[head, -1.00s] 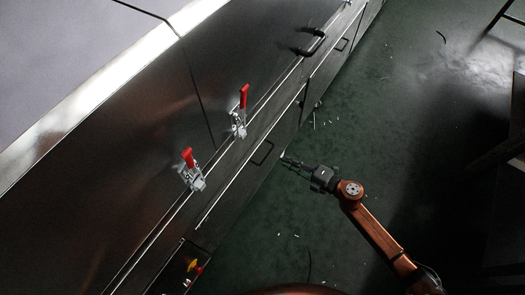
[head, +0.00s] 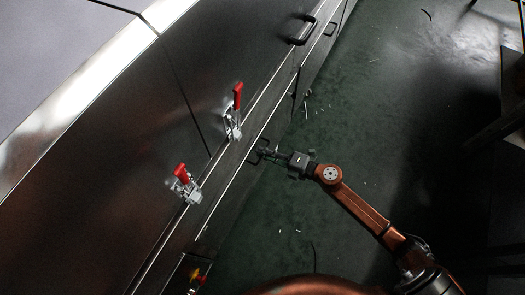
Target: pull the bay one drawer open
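The drawer front (head: 232,200) is a dark metal panel low on the dryer's side, and it looks shut. Its dark bar handle (head: 256,151) sits near the panel's upper edge. My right gripper (head: 270,153) reaches in from the right, with its fingertips at the handle. The fingers overlap the handle in this view, so I cannot tell whether they are closed on it. My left gripper is not in view.
Two red-handled toggle clamps (head: 236,99) (head: 182,173) stick out from the dryer wall above the drawer. Another black handle (head: 304,31) is farther along. A red and yellow switch (head: 196,276) is at the bottom. The green floor (head: 330,120) beside the dryer is mostly clear, with small scraps.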

